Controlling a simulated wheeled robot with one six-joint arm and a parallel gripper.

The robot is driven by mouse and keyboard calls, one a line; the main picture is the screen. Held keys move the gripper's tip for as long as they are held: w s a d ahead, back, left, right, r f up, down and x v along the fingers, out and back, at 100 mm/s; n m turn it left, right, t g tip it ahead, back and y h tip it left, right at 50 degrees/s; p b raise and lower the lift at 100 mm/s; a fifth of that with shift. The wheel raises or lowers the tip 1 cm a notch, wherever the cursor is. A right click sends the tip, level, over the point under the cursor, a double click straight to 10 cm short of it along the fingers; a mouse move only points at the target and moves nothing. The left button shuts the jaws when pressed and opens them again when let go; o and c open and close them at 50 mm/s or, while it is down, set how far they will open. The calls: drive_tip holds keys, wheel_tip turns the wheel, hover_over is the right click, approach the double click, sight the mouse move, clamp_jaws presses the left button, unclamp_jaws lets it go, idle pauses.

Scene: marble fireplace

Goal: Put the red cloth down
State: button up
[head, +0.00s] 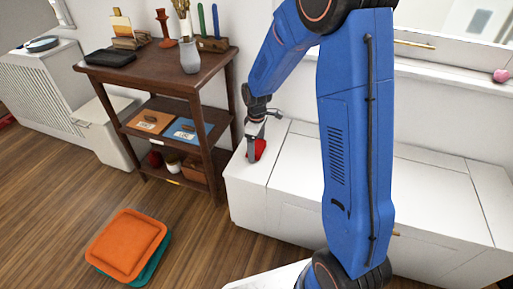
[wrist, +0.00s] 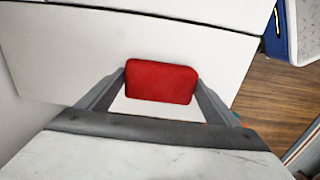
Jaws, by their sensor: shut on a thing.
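The red cloth (head: 260,149) is a small, folded red block. It is at the left end of the white bench top in the head view. In the wrist view the red cloth (wrist: 161,81) sits between the two grey fingers, which touch its left and right sides. My gripper (head: 256,150) points down and is shut on the cloth; it also shows in the wrist view (wrist: 161,88). I cannot tell whether the cloth touches the bench top or hangs just above it. Part of the cloth is hidden by a finger in the head view.
The white bench (head: 290,185) has clear top to the right of my gripper. A dark wooden shelf (head: 165,72) with a vase (head: 190,57) and other items stands close on the left. Orange and teal cushions (head: 128,245) lie on the floor.

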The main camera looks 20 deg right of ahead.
sight(257, 146)
drive_tip(key=shift+f, duration=0.25)
drive_tip(key=shift+f, duration=0.2)
drive_tip(key=o, duration=1)
drive_tip(key=shift+f, duration=0.1)
drive_tip(key=shift+s, duration=0.1)
drive_tip(key=shift+s+f, duration=0.1)
wheel_tip(257, 146, up, 13)
